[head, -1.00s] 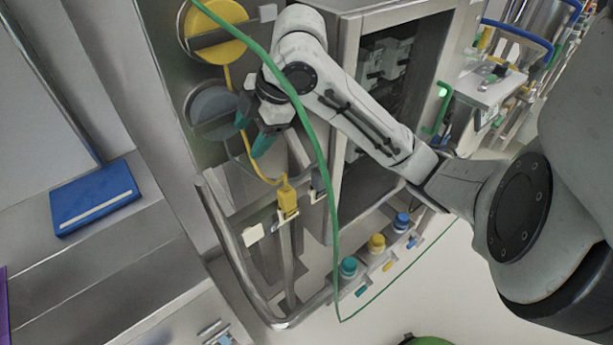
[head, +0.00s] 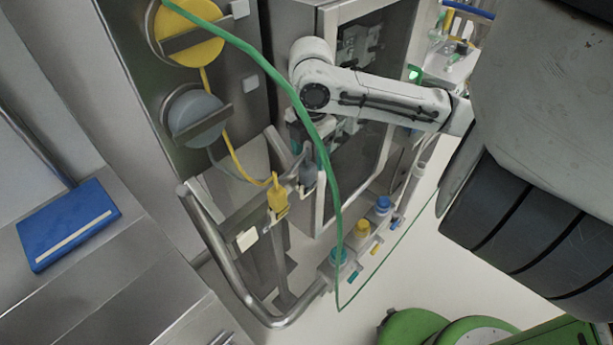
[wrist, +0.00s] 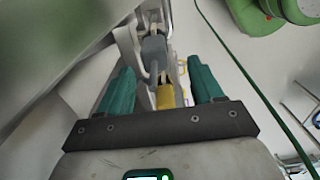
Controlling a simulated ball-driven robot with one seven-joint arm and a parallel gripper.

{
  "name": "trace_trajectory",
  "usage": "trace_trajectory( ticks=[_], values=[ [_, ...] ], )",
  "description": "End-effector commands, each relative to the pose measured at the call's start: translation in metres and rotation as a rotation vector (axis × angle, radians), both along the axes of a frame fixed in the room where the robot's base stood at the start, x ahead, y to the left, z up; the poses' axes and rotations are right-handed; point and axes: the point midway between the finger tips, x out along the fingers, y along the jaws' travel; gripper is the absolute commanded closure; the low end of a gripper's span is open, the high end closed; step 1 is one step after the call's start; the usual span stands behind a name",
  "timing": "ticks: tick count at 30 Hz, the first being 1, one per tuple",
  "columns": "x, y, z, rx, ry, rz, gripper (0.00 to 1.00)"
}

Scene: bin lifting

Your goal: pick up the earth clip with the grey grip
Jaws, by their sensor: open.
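The earth clip with the grey grip (head: 309,174) hangs on the rail at the front of the steel cabinet, just right of the yellow clip (head: 277,198). In the wrist view the grey grip (wrist: 154,48) lies ahead, between the lines of my two teal fingers, with the yellow clip (wrist: 165,97) nearer. My gripper (wrist: 160,66) is open, one finger on each side. In the head view my gripper (head: 304,135) is just above the grey grip and partly hidden by my arm and the green cable. Whether the fingers touch the clip cannot be told.
A yellow reel (head: 189,33) and a grey reel (head: 197,117) sit on the cabinet's side, with cords leading down. A green cable (head: 322,145) hangs in front of my gripper. A bent metal rail (head: 218,255) and coloured caps (head: 361,228) are below.

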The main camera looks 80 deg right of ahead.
Motion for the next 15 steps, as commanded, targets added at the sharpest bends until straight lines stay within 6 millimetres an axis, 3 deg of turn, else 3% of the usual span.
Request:
trace_trajectory(
  ticks=[15],
  values=[
    [0.007, -0.003, -0.053, -0.001, -0.001, -0.001, 0.34]
  ],
)
